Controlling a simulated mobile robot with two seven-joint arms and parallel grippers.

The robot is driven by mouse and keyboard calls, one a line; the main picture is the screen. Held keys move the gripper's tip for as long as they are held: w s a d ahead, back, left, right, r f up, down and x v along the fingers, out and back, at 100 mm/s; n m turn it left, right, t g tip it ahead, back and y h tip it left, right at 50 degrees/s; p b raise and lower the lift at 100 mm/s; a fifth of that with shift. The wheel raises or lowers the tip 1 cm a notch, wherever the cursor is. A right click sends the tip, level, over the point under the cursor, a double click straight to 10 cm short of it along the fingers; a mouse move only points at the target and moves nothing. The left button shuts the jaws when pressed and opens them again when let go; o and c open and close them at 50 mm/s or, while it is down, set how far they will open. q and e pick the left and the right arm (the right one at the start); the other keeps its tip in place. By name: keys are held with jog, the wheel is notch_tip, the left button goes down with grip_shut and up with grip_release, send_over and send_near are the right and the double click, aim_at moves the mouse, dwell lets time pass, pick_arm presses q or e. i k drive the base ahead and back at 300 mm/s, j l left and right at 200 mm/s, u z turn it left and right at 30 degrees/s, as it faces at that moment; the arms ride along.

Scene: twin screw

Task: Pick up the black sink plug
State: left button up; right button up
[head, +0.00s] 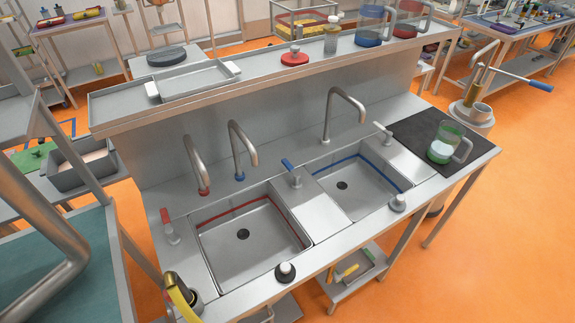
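The black sink plug (286,271), a dark round base with a pale knob on top, sits on the front rim of the steel sink counter, just in front of the left basin (243,252). A similar grey plug (398,203) with a pale knob stands on the front rim by the right basin (345,198). A red plug (294,58) sits on the upper shelf at the back. Neither of my grippers shows in the head view.
Several taps rise behind the basins, including a blue-handled one (291,173) between them. A green-tinted jug (442,148) stands on a dark mat at right. A yellow hose-like part (184,304) is at the counter's front left. A low shelf (350,278) holds small tools underneath.

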aim_at(285, 272)
jog(key=i+l, duration=0.3)
jog(key=l, duration=0.15)
jog(key=i+l, duration=0.3)
jog(key=l, duration=0.15)
